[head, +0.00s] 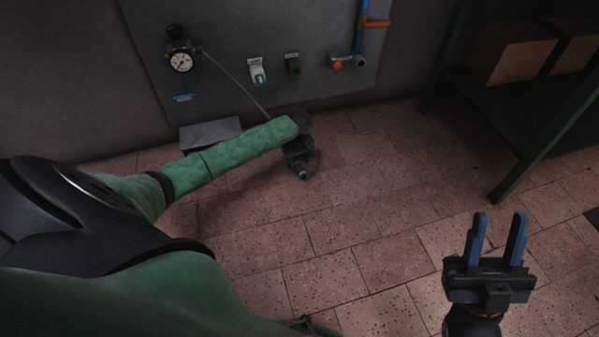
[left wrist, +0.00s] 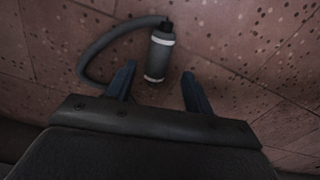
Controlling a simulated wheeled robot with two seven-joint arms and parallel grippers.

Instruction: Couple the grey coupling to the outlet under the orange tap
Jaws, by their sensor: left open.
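The grey coupling (left wrist: 160,55) is a cylinder with pale bands in the left wrist view, its dark hose curving off to the left. My left gripper (left wrist: 158,82) is open, one finger either side of the coupling's lower end; whether it touches is unclear. In the head view, the left gripper (head: 298,150) is over the floor below the wall panel, partly hidden by its arm. The coupling's end (head: 303,175) shows just below it. The orange tap (head: 377,23) sits on a blue pipe, with an outlet fitting (head: 348,62) beneath. My right gripper (head: 498,222) is open and empty.
The grey wall panel (head: 225,30) also carries a gauge (head: 181,62), a white-and-green fitting (head: 257,73) and a green fitting (head: 293,63). A green-framed shelf (head: 530,150) with boxes (head: 508,52) stands at right. The tiled floor between is clear.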

